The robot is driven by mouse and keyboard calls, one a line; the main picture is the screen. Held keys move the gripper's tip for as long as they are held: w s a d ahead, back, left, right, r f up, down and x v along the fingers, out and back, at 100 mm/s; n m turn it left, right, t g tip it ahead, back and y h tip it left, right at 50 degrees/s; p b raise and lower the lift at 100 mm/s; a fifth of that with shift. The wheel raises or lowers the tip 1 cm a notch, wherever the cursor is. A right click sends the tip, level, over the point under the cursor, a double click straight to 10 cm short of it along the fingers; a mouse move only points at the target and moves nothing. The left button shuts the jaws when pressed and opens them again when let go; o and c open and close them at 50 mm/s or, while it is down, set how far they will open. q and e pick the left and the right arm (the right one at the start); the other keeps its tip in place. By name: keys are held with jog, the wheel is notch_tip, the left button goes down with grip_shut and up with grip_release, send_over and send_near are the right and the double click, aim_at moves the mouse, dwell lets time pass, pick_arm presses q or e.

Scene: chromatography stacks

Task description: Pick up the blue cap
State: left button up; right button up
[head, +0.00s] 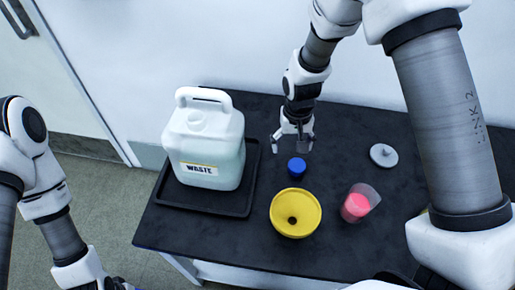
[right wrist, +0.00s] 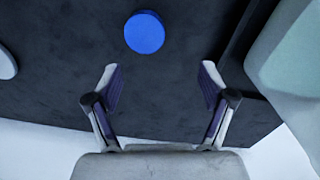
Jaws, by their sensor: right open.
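The blue cap (head: 297,167) lies on the black table between the waste container and the beaker, just behind the yellow funnel. It also shows in the right wrist view (right wrist: 144,33), ahead of the fingertips and a little left of the middle between them. My right gripper (head: 294,144) is open and empty, pointing down behind the cap, apart from it. Its two spread fingers show in the right wrist view (right wrist: 160,86). My left arm is at the left edge of the head view; its gripper is not clearly visible.
A white waste container (head: 205,150) stands in a black tray (head: 207,205) to the left. A yellow funnel (head: 308,222) is in front of the cap. A beaker with pink liquid (head: 357,206) and a grey disc-shaped lid (head: 383,155) are to the right on the table (head: 340,255).

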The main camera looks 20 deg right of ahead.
aim_at(297, 166)
jog(key=s+d+f, duration=0.2)
jog(key=s, duration=0.1)
jog(key=shift+s+f+p, duration=0.15)
jog(key=shift+f+p, duration=0.2)
jog(key=f, duration=0.2)
jog(key=w+a+f, duration=0.1)
jog(key=f, duration=0.1)
jog(key=shift+d+f, duration=0.1)
jog(key=shift+s+d, duration=0.1)
jog(key=shift+d, duration=0.05)
jog(key=shift+s, duration=0.1)
jog(key=c, duration=0.5)
jog(key=shift+r, duration=0.2)
jog(key=c, duration=0.5)
pick_arm(q)
jog(key=shift+s+d+r, duration=0.2)
jog(key=shift+s+r, duration=0.15)
jog(key=shift+r, duration=0.15)
jog(key=shift+s+d+r, duration=0.15)
jog(key=shift+s+r, duration=0.15)
jog(key=shift+r, duration=0.15)
